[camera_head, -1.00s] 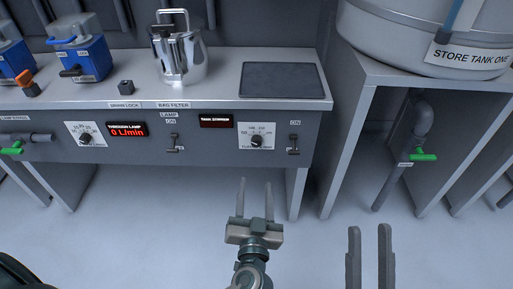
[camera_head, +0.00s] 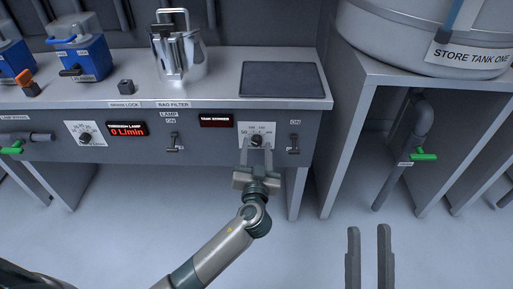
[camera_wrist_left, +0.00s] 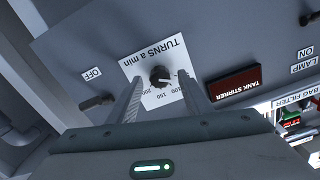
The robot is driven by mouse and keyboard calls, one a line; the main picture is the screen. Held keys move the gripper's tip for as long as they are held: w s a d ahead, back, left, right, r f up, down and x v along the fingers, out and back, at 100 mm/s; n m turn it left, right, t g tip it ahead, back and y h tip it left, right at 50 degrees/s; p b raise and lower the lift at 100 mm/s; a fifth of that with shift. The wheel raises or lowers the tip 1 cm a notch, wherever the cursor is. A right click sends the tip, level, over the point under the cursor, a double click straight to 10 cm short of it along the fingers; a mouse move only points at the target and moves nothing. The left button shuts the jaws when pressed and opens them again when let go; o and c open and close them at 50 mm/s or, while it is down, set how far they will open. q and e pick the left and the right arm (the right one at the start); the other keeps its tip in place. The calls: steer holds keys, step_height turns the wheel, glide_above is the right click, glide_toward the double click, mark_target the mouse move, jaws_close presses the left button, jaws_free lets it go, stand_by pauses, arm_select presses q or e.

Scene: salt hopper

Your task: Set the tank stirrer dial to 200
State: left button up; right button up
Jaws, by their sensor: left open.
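The tank stirrer dial (camera_head: 256,141) is a dark knob on a white scale plate on the bench front. In the left wrist view the dial (camera_wrist_left: 159,76) shows between my fingers, with numbers such as 150 and 200 along the plate's near edge. My left gripper (camera_head: 257,152) is open, its fingers pointing at the plate, one on either side of the dial; contact cannot be told. The tank stirrer display (camera_head: 216,121) is dark. My right gripper (camera_head: 368,236) is open and empty over the floor at the lower right.
An on/off switch (camera_head: 293,144) sits just right of the dial plate. A lamp switch (camera_head: 173,142) and a red 0 L/min display (camera_head: 127,129) are to the left. A dark mat (camera_head: 283,79) lies on the bench above. A green-handled valve (camera_head: 424,156) stands at the right.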

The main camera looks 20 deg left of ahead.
arm_select(q)
steer(key=shift+w, duration=0.25)
steer(key=shift+c, duration=0.7)
steer(key=c, duration=0.9)
